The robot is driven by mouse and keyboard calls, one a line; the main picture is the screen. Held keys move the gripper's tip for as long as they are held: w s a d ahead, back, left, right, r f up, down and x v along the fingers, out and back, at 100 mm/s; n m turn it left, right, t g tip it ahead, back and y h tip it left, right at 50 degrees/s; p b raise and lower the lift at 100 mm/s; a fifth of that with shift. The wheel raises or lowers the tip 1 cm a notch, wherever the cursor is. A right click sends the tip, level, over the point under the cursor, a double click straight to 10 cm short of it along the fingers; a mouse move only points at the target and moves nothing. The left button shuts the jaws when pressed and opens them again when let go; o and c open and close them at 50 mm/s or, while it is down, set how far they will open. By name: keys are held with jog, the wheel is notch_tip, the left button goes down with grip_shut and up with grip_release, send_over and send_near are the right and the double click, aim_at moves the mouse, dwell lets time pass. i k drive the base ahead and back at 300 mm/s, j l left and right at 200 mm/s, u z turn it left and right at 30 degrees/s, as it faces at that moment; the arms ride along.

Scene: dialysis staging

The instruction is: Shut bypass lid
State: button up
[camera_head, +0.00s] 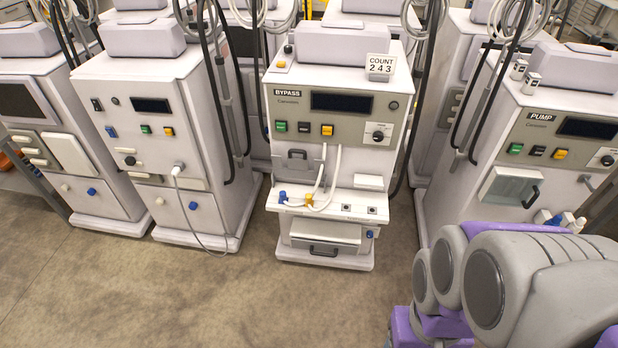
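The machine labelled BYPASS (287,92) stands upright in the middle, facing me. Its front has a dark display, green, black and yellow buttons and a black knob. Below the buttons at left is a small grey panel with a dark handle (297,154). White tubing loops down beside it to blue and yellow fittings on a ledge. Under the ledge is a pale panel (325,232) with a dark handle (323,250) below it. I cannot tell for sure which part is the bypass lid or how far it is open. My gripper is not visible; only my purple and grey arm shows at lower right.
A machine labelled PUMP (541,117) stands at right, with a dark-handled door (510,187) on its front. Another machine (150,130) stands at left, its white cable (190,215) hanging to the floor. The concrete floor (200,300) in front is clear.

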aim_at(299, 167)
jog(key=i+l, duration=0.2)
jog(key=i, duration=0.15)
jog(key=i+l, duration=0.15)
jog(key=i, duration=0.25)
jog(key=i+l, duration=0.2)
jog(key=i, duration=0.15)
